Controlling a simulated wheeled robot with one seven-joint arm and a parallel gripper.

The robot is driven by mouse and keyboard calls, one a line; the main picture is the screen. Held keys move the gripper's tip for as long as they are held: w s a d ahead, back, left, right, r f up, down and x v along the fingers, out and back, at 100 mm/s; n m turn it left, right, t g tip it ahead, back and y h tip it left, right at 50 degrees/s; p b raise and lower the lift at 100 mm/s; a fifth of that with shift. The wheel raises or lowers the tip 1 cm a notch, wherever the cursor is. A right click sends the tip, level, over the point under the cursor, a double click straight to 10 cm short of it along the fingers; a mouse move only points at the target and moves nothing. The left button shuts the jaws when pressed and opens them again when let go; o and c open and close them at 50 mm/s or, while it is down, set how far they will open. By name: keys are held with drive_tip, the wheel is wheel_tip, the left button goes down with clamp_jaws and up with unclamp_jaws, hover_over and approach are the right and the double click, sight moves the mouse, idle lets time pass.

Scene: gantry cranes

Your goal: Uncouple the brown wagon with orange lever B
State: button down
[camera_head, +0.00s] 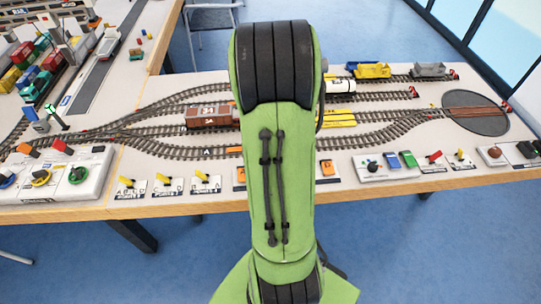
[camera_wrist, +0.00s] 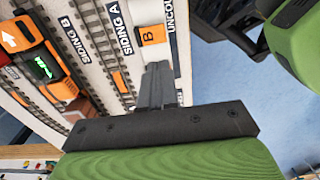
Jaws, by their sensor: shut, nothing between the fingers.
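The brown wagon (camera_head: 209,115) stands on a track left of my arm in the head view, its right end close to my arm. An orange piece marked B (camera_wrist: 152,35), beside the UNCOU... label, shows in the wrist view. My gripper (camera_wrist: 158,68) is shut and empty, its fingertips just below that orange piece in the picture; I cannot tell whether they touch it. In the head view my arm hides the gripper. Orange pieces show left (camera_head: 240,174) and right (camera_head: 326,168) of my arm; I cannot tell which is B.
A yellow wagon (camera_head: 373,70) and a grey wagon (camera_head: 429,70) stand at the back right. A turntable (camera_head: 475,118) is at the right. Yellow point levers (camera_head: 165,180) line the front edge left of my arm. Siding tracks (camera_wrist: 98,55) run beside the fingers.

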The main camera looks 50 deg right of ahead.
wheel_tip(320, 180, down, 13)
drive_tip(key=b, duration=0.4)
drive_tip(key=shift+r, duration=0.2)
drive_tip(key=f+b, duration=0.1)
drive_tip(key=b, duration=0.1)
drive_tip(key=shift+s+a+f+t+h+b, duration=0.1)
drive_tip(key=shift+f+t+h+b, duration=0.05)
drive_tip(key=shift+t+h+b, duration=0.2)
drive_tip(key=shift+r, duration=0.2)
drive_tip(key=shift+r+p, duration=0.1)
drive_tip(key=shift+p, duration=0.2)
drive_tip(key=shift+r+p, duration=0.6)
drive_tip(key=shift+r, duration=0.2)
